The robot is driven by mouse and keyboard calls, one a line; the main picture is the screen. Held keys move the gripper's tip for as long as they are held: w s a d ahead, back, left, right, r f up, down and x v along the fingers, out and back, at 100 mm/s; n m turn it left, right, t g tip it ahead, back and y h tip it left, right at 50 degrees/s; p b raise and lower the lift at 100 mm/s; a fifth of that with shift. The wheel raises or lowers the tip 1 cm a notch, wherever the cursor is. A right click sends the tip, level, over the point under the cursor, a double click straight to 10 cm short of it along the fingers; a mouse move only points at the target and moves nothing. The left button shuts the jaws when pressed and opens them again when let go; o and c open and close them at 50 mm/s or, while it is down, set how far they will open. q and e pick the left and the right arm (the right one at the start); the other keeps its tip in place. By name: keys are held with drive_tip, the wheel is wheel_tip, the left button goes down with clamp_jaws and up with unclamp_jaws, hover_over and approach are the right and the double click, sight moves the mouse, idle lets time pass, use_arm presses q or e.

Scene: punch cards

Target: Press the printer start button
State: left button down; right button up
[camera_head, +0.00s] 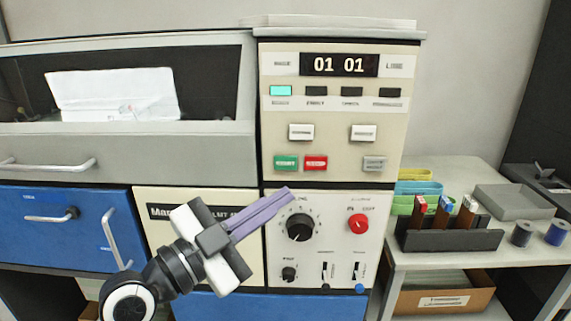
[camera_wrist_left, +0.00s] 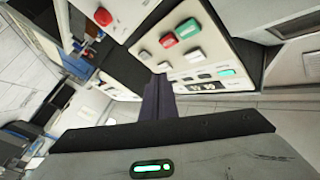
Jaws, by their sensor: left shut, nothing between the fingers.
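The printer's control panel (camera_head: 330,120) is beige, with a green button (camera_head: 286,163) at its lower left, which looks like the start button; its label is too blurred to read surely. A red button (camera_head: 316,163) sits just right of it. In the left wrist view, the green button (camera_wrist_left: 187,28) and red button (camera_wrist_left: 168,40) show near the top. My left gripper (camera_head: 288,193) is shut and empty, its purple fingers pointing up and right. Its tips appear just below the green button; the wrist view (camera_wrist_left: 157,82) shows them apart from it. My right gripper is not in view.
Two white buttons (camera_head: 301,132) and a grey button (camera_head: 374,163) are nearby. Below are a black knob (camera_head: 299,227), a red knob (camera_head: 359,224) and small switches. A side table (camera_head: 420,258) at right bears a black rack (camera_head: 450,238) and a grey tray (camera_head: 515,201).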

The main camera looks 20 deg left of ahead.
use_arm(q)
drive_tip(key=b, duration=0.1)
approach(295, 162)
drive_tip(key=w+d, duration=0.2)
drive_tip(key=d, duration=0.2)
drive_tip(key=shift+w+a+r, duration=0.4)
drive_tip(key=shift+w+a, duration=0.1)
drive_tip(key=shift+w, duration=0.1)
idle(1.2)
drive_tip(key=shift+b, duration=0.3)
drive_tip(key=shift+w, duration=0.2)
drive_tip(key=shift+w+a, duration=0.1)
drive_tip(key=shift+w, duration=0.1)
drive_tip(key=shift+w+a+b, duration=0.1)
drive_tip(key=shift+w+b, duration=0.3)
drive_tip(key=shift+b, duration=0.1)
idle(0.4)
drive_tip(key=shift+s, duration=0.15)
drive_tip(key=shift+s+d, duration=0.2)
drive_tip(key=shift+s, duration=0.45)
